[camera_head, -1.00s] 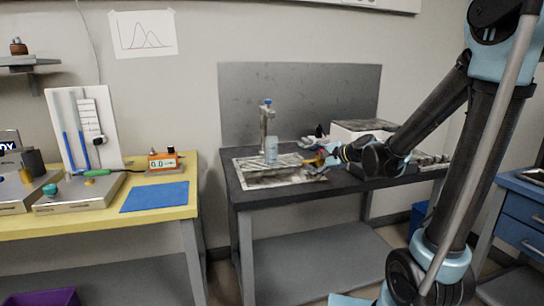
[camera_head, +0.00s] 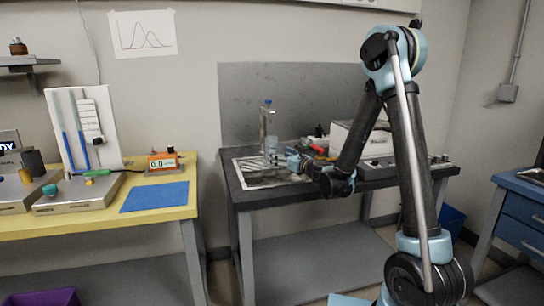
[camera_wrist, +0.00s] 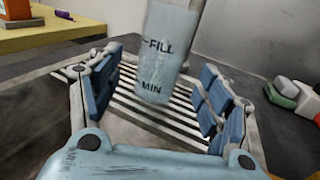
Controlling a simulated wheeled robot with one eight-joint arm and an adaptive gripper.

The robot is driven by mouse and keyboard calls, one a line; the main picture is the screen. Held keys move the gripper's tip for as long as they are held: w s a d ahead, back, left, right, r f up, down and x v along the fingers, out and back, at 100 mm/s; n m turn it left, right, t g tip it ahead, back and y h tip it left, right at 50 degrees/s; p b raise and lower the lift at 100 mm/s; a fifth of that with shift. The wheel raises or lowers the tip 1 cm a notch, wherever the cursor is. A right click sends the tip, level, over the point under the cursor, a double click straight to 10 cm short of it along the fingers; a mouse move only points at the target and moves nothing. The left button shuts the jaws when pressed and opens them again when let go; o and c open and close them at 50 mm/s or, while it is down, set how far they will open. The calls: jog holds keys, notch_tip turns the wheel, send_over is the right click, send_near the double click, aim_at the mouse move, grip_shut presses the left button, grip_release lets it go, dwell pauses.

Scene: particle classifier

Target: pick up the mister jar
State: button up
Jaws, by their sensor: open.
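The mister jar (camera_wrist: 165,50) is a translucent pale-blue jar with FILL and MIN marks. In the wrist view it stands upright at the top centre, its upper part cut off by the frame edge. My gripper (camera_wrist: 160,95) is open, with one blue-padded finger on each side of the jar's line, and I see nothing held. The jar looks just beyond or between the fingertips; I cannot tell contact. In the head view my gripper (camera_head: 290,160) is at the metal stand on the dark bench, and the jar (camera_head: 271,150) is partly hidden there.
A slatted metal tray (camera_wrist: 150,122) lies under the jar. A tall metal post (camera_head: 264,120) stands at the back of the dark bench. A white box (camera_head: 352,137) and small red and green items (camera_wrist: 290,92) lie to the right. The yellow bench (camera_head: 170,213) is at left.

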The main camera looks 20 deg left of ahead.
jog(key=shift+f+x, duration=0.15)
jog(key=shift+x, duration=1.6)
jog(key=shift+f+x, duration=0.1)
jog(key=shift+x, duration=1.65)
jog(key=shift+w+d, duration=0.1)
jog(key=c, duration=1.4)
jog(key=shift+r, duration=0.2)
